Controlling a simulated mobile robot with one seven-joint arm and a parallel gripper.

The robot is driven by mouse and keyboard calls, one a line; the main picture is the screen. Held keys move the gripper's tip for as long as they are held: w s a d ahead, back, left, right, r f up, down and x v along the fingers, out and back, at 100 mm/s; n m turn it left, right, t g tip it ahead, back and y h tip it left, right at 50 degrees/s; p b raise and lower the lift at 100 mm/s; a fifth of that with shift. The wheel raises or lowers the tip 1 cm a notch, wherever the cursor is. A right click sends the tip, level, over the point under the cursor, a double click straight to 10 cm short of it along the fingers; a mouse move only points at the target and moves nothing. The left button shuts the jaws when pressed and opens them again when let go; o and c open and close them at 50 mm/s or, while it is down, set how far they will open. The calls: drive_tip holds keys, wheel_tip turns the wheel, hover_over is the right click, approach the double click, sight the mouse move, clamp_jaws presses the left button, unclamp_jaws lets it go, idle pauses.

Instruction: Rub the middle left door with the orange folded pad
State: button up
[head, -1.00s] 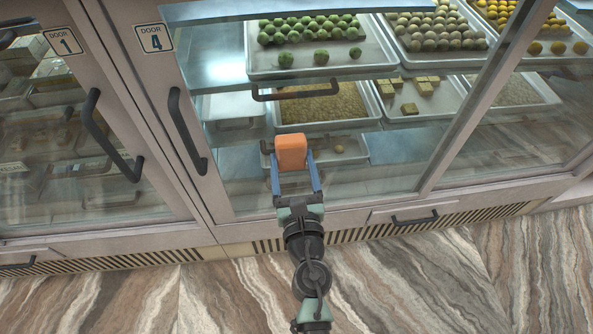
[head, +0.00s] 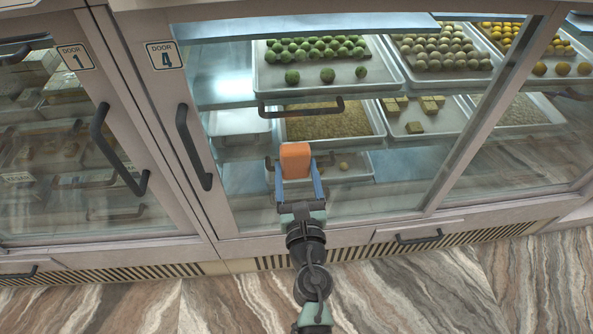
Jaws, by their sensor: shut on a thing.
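My gripper (head: 293,168) is shut on the orange folded pad (head: 295,157), a small block with rounded edges held upright between two blue-grey fingers. The pad is in front of the lower glass of the cabinet section marked Door 4 (head: 207,222), right of its long dark handle (head: 192,148). I cannot tell whether the pad touches the glass. Door 1 (head: 40,222), with its own dark handle, is to the left. Which door is the middle left one is not clear from the labels in view.
Behind the glass are trays of green sweets (head: 347,76), pale sweets (head: 455,64) and yellow sweets (head: 540,68). A dark horizontal handle (head: 300,108) shows above the pad. A low drawer handle (head: 419,239) and striped vents run along the base. The marble-patterned floor (head: 420,300) is clear.

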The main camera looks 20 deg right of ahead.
drive_tip(key=shift+x, duration=1)
drive_tip(key=d, duration=0.2)
drive_tip(key=s+d, duration=0.1)
drive_tip(key=shift+d, duration=0.4)
